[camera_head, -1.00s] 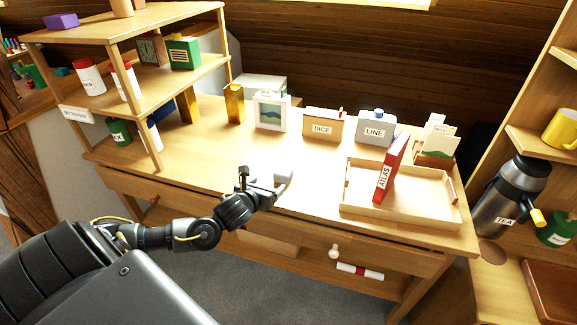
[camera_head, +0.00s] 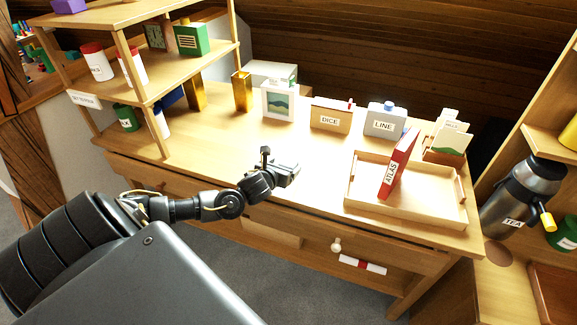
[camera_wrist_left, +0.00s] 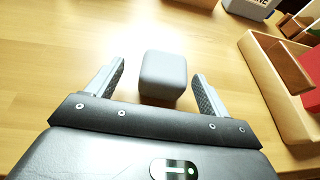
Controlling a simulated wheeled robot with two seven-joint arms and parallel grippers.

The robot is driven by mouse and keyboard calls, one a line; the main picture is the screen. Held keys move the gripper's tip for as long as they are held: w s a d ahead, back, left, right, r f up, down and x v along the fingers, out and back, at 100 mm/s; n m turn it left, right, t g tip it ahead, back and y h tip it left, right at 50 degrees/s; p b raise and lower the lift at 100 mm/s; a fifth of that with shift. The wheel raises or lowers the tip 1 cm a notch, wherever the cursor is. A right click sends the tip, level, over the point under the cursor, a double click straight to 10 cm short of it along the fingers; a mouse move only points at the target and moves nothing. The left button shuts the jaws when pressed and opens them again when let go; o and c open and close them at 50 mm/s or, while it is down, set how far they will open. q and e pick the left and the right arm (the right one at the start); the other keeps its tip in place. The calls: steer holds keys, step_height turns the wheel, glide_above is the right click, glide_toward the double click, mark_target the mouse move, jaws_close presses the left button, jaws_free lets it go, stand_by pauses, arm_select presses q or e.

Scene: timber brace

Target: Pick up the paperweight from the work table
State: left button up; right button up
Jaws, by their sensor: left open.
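A pale grey block with rounded edges, likely the paperweight (camera_wrist_left: 163,76), sits on the work table (camera_wrist_left: 60,65) in the left wrist view. My left gripper (camera_wrist_left: 160,85) is open, with one finger on each side of the block. Gaps show between the fingers and the block's sides. In the head view, my left gripper (camera_head: 288,172) is low over the front part of the work table (camera_head: 222,150), and I cannot make out the block there; the gripper seems to hide it. My right gripper is not in view.
A wooden tray (camera_head: 440,205) holding a red ATLAS book (camera_head: 397,166) stands to the right of the gripper. A picture frame (camera_head: 279,101), the DICE box (camera_head: 331,115) and the LINE box (camera_head: 385,121) stand behind. A shelf unit (camera_head: 150,85) is at left.

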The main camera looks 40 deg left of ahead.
mark_target(291, 162)
arm_select(q)
steer(key=x, duration=0.4)
steer(key=shift+w+d+r+p, duration=0.1)
steer(key=shift+d+p, duration=0.2)
steer(key=shift+d, duration=0.05)
steer(key=shift+w+a, duration=0.1)
steer(key=shift+w, duration=0.2)
steer(key=shift+w+f, duration=0.1)
steer(key=shift+f, duration=0.1)
steer(key=c, duration=1.3)
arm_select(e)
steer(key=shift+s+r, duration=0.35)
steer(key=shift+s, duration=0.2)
